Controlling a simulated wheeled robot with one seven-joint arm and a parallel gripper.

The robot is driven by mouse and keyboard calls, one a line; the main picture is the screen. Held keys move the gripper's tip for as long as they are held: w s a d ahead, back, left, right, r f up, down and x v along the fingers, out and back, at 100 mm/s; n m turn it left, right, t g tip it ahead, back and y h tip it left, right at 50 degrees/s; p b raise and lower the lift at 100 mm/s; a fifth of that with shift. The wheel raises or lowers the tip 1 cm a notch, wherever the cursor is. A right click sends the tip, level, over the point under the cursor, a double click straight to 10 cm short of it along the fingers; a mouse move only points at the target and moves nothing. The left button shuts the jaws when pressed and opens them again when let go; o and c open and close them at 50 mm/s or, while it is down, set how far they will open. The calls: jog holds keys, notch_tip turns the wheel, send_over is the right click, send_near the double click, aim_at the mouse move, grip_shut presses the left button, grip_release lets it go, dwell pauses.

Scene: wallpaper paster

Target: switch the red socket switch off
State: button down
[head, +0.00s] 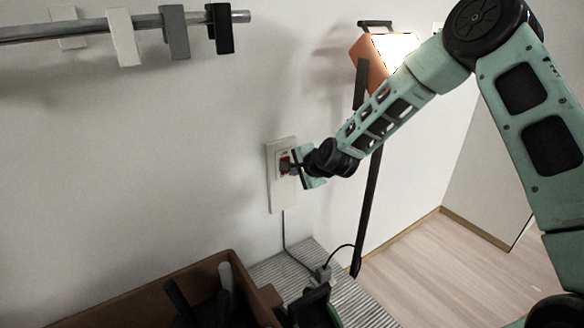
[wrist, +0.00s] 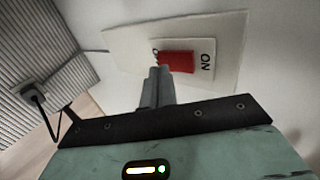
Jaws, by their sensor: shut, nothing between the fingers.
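The red switch (wrist: 180,62) sits on a cream-white wall plate (wrist: 225,75) in the wrist view. "ON" is printed at its right end; the label at its left end is mostly hidden. In the head view the wall plate (head: 281,192) hangs upright on the wall, and my gripper covers most of the switch. My gripper (wrist: 160,72) is shut and empty, its grey fingertips at the left end of the switch, the end away from "ON". In the head view my gripper (head: 290,167) is at the plate's front; I cannot tell whether it touches the switch.
A grey cord (head: 284,235) runs down from the plate to a small grey plug block (head: 323,273) on a ribbed surface (head: 365,305). A brown box (head: 120,308) with dark tools stands at lower left. A lit orange lamp (head: 362,60) stands behind my arm. A rail with hooks (head: 195,22) is upper left.

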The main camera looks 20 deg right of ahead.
jog(key=shift+w+a+f, duration=0.15)
jog(key=shift+w+a, duration=0.1)
jog(key=shift+w, duration=0.45)
jog(key=shift+w+b, duration=0.1)
jog(key=shift+b, duration=0.5)
jog(key=shift+r+p, duration=0.45)
jog(key=shift+r, duration=0.35)
